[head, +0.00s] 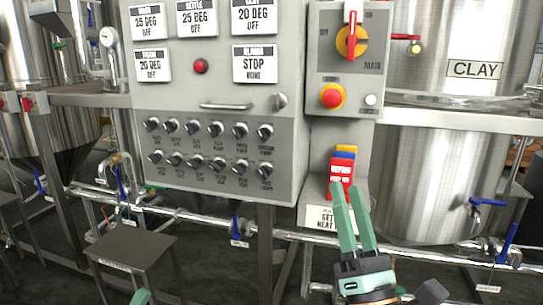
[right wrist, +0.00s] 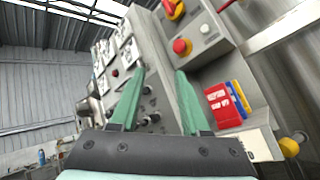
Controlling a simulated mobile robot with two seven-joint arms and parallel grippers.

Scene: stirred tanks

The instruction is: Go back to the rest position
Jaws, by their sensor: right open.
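My right gripper (head: 351,192) is open and empty, with green fingers pointing up and away in front of the control panel. In the head view its fingertips overlap the lower part of the red card (head: 341,168) in the holder; I cannot tell whether they touch there. In the right wrist view the fingers (right wrist: 160,85) stand apart with nothing between them, and the red card (right wrist: 222,107) is to their right. Of my left gripper only a green tip (head: 141,297) shows at the bottom edge of the head view; its jaws are hidden.
The grey control panel (head: 222,160) carries several knobs and label plates. Beside it are a red and yellow main switch (head: 351,40) and a red stop button (head: 332,95). A grey stool (head: 131,249) stands at lower left. Pipes with blue valves (head: 488,202) and a CLAY tank (head: 440,180) stand right.

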